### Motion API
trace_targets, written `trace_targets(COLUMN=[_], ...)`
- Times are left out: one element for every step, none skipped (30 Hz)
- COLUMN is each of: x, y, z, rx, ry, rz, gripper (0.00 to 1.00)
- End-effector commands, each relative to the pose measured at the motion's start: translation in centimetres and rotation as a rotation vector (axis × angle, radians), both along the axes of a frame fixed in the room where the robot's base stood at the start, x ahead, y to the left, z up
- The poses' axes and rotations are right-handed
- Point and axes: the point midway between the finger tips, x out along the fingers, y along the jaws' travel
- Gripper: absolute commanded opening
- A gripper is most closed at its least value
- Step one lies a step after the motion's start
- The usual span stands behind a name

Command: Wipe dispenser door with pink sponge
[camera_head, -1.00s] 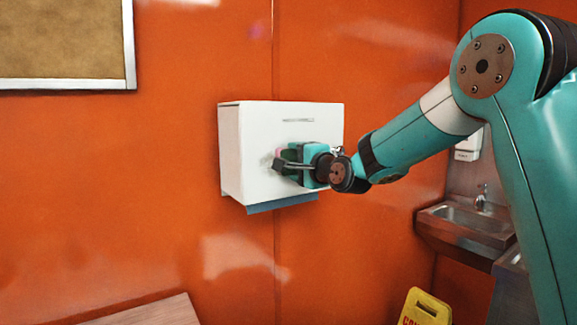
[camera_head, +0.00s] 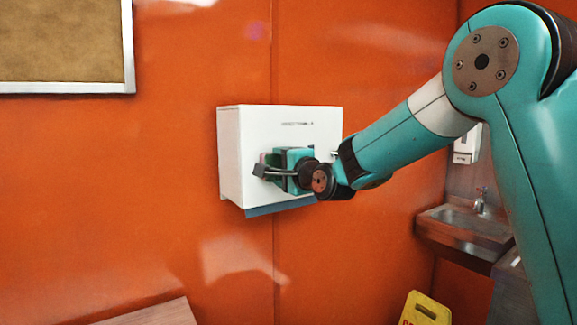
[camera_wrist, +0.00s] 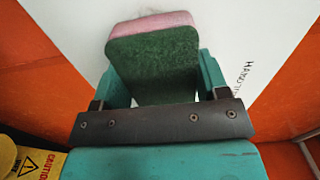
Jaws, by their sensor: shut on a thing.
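The white dispenser (camera_head: 240,130) hangs on the orange wall, and its front door (camera_head: 315,135) faces me with small lettering near the top. My gripper (camera_head: 272,170) is in front of the left part of the door, below the lettering. In the wrist view my gripper (camera_wrist: 158,85) is shut on the pink sponge (camera_wrist: 160,23), which has a green scrub side (camera_wrist: 155,65) towards the camera. The pink side faces the white door and seems to be against it or very near; contact itself is hidden.
A blue-grey strip (camera_head: 280,206) shows under the dispenser. A cork board (camera_head: 60,40) hangs at upper left. A metal sink (camera_head: 460,222), a soap dispenser (camera_head: 466,145) and a yellow floor sign (camera_head: 425,310) are at right. A wooden surface (camera_head: 150,313) is at lower left.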

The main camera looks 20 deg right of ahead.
Motion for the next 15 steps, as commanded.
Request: trace_targets(x=[-0.2, -0.3, -0.4, -0.4, -0.5, -0.5, -0.6, -0.6, -0.6, -0.6, -0.6, -0.6, -0.7, -0.7, -0.7], y=[0.7, 1.0, 1.3, 1.6, 1.7, 2.0, 2.1, 2.2, 2.2, 2.3, 2.3, 2.5, 2.6, 2.9, 3.2], z=[0.0, 0.1, 0.0, 0.0, 0.0, 0.0, 0.0, 0.0, 0.0, 0.0, 0.0, 0.0, 0.0, 0.0, 0.0], rx=[0.001, 0.001, 0.000, 0.000, 0.000, 0.000, 0.001, 0.001, 0.000, 0.000, -0.001, -0.001, 0.000, 0.000, 0.000], ry=[0.000, 0.000, 0.000, -0.001, -0.001, -0.001, -0.001, -0.001, -0.001, -0.001, -0.001, -0.001, -0.001, -0.001, -0.001], rz=[0.006, 0.006, 0.005, 0.004, 0.003, 0.003, 0.003, 0.002, 0.000, 0.000, 0.000, 0.000, 0.001, 0.002, 0.002], gripper=[0.49, 0.49, 0.49, 0.49, 0.49, 0.49, 0.49, 0.49, 0.49, 0.49, 0.49, 0.49, 0.49, 0.49, 0.49])
